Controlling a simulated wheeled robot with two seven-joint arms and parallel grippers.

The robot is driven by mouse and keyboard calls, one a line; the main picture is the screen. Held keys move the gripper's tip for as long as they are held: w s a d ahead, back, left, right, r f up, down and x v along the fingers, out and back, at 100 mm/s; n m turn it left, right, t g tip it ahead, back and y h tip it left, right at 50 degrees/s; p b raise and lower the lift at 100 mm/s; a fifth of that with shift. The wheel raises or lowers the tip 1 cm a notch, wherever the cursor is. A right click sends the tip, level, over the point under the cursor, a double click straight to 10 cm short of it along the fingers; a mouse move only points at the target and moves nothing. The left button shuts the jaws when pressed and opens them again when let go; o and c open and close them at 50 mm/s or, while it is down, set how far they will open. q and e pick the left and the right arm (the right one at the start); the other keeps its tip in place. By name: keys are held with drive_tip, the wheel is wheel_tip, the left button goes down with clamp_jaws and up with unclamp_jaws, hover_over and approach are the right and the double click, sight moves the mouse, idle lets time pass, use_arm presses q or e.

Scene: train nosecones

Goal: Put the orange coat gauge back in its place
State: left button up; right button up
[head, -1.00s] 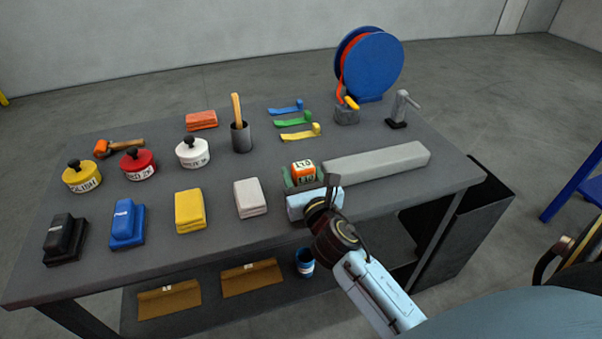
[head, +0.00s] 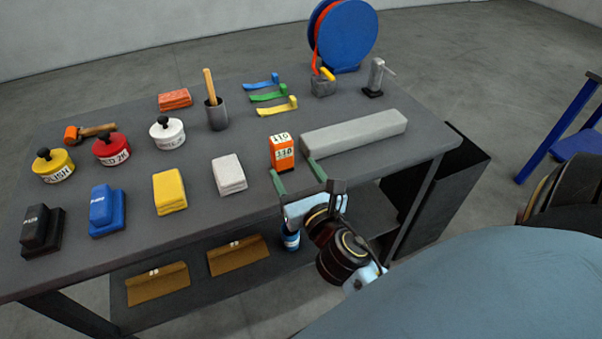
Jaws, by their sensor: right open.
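The orange coat gauge (head: 282,154) stands upright on the grey workbench (head: 246,140), with "110" on its pale top and on its front face. It is just left of the near end of a long grey block (head: 355,133). My right gripper (head: 297,178) is open and empty at the bench's front edge. Its two green fingers point toward the gauge, apart from it, with the gauge a little beyond their tips. My left gripper is not in view.
Left of the gauge are a grey cloth stack (head: 229,174), a yellow one (head: 170,191) and blue (head: 106,211) and black blocks. Bare bench surrounds the gauge.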

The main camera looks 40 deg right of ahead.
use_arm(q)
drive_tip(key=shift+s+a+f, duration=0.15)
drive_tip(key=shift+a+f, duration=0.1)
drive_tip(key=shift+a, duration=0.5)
use_arm(e)
drive_tip(key=v, duration=0.2)
drive_tip(key=shift+s, duration=0.35)
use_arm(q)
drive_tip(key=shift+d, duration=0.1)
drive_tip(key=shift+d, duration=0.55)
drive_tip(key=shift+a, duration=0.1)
